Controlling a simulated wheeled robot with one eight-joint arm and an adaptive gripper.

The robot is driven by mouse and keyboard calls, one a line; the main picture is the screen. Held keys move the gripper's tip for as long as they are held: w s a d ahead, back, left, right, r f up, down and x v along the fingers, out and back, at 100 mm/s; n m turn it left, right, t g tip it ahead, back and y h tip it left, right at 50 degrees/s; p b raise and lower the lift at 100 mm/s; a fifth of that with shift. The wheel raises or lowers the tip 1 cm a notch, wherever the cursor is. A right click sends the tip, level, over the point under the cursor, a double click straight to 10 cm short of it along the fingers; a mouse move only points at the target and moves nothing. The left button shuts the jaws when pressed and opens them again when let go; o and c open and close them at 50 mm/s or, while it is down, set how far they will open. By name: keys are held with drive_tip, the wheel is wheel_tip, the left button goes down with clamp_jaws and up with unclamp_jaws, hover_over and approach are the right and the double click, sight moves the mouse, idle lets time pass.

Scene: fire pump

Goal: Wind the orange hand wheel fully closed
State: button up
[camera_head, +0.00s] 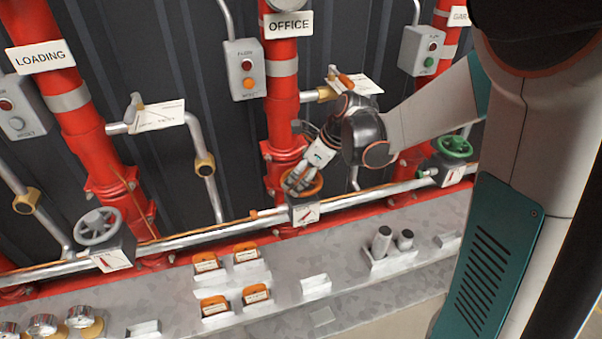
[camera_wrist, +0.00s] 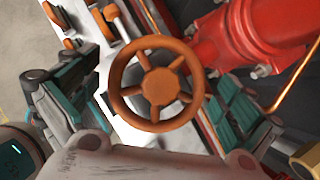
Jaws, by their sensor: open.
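The orange hand wheel (camera_head: 307,185) sits on a grey valve box (camera_head: 306,212) with a dial, in front of the red pipe labelled OFFICE. In the wrist view the wheel (camera_wrist: 156,87) is seen nearly face-on, with several spokes and a round hub. My gripper (camera_head: 297,182) is at the wheel, reaching in from the upper right. In the wrist view its two teal-padded fingers (camera_wrist: 158,103) stand apart on the left and right of the wheel. Whether a finger touches the rim cannot be told. The dial reading is too small to tell.
A grey hand wheel (camera_head: 98,226) is at the left and a green one (camera_head: 454,147) at the right. The silver horizontal pipe (camera_head: 230,233) runs along the valves. Orange tags (camera_head: 245,252) stand on the grey ledge (camera_head: 160,293). The red OFFICE pipe (camera_head: 283,110) rises behind the wheel.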

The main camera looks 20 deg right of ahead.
drive_tip(key=n+g+y, duration=0.1)
drive_tip(key=n, duration=0.3)
drive_tip(key=shift+w+d+g, duration=0.1)
drive_tip(key=shift+g, duration=0.3)
drive_tip(key=n+g, duration=0.1)
drive_tip(key=n, duration=0.2)
drive_tip(key=shift+g, duration=0.3)
drive_tip(key=n+g, duration=0.1)
drive_tip(key=n, duration=0.1)
drive_tip(key=n+g, duration=0.1)
drive_tip(key=n, duration=0.2)
drive_tip(key=shift+g, duration=0.3)
drive_tip(key=n+g, duration=0.1)
drive_tip(key=n, duration=0.2)
drive_tip(key=shift+n+g+h, duration=0.3)
drive_tip(key=shift+h, duration=0.1)
drive_tip(key=shift+s, duration=0.2)
drive_tip(key=shift+c, duration=0.2)
